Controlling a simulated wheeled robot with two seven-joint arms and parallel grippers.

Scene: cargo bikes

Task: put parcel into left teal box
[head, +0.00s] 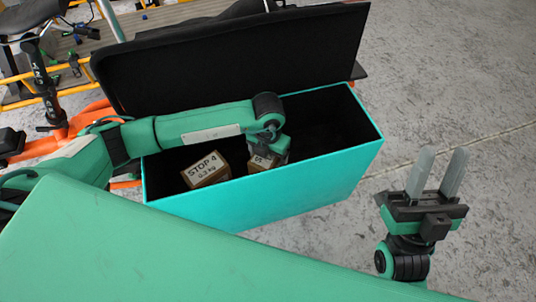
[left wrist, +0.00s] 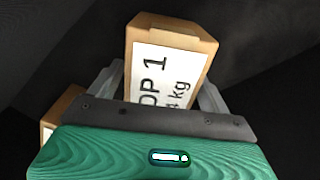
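The teal box (head: 290,193) stands open in the middle of the head view, its dark inside showing. My left gripper (left wrist: 162,90) reaches down into it. Its fingers lie on both sides of a brown cardboard parcel with a white "STOP 1" label (left wrist: 165,62) and appear to press on it. In the head view the parcel (head: 262,161) is partly hidden under my gripper; whether it touches the floor of the box is hidden. My right gripper (head: 437,172) is open and empty, fingers up, to the right of the box.
A second parcel, labelled "STOP 4" (head: 206,169), lies in the box to the left of my gripper. The black lid (head: 235,60) stands open behind the box. An orange bike frame (head: 75,122) is at the left. Grey floor (head: 455,75) is clear at the right.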

